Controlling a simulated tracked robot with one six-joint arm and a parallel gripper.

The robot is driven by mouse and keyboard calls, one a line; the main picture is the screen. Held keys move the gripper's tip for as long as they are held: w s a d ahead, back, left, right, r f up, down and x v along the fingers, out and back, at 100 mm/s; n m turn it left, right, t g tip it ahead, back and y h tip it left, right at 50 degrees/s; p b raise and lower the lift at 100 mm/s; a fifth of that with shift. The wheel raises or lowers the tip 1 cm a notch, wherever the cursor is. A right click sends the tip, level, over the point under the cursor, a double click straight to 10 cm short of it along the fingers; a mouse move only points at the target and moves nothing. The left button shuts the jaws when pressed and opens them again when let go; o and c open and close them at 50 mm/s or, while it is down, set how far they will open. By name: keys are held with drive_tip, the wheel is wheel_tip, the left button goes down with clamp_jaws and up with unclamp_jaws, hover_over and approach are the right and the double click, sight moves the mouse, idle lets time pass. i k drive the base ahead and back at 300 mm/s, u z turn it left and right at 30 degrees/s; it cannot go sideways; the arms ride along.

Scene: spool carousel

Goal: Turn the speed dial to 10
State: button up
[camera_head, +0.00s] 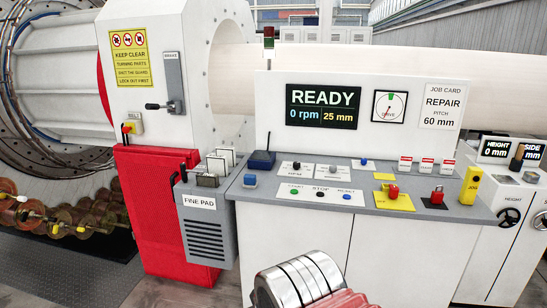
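A small dark knob (296,164) stands on a white plate marked "RPM" on the left part of the grey control desk (385,211). It looks like the speed dial, but its scale and setting are too small to read. A second white plate with a knob (333,168) is just to its right. The display (323,106) above reads "READY", "0 rpm" and "25 mm". A silver and red part, apparently of my arm, shows at the bottom centre, in front of the desk and apart from the knobs. No gripper fingers can be made out.
A dark box with an antenna (261,161) stands to the left.

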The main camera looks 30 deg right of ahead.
sight(296, 165)
drive_tip(key=i, duration=1.75)
drive_tip(key=z, duration=1)
drive_tip(key=i, duration=0.55)
drive_tip(key=z, duration=0.3)
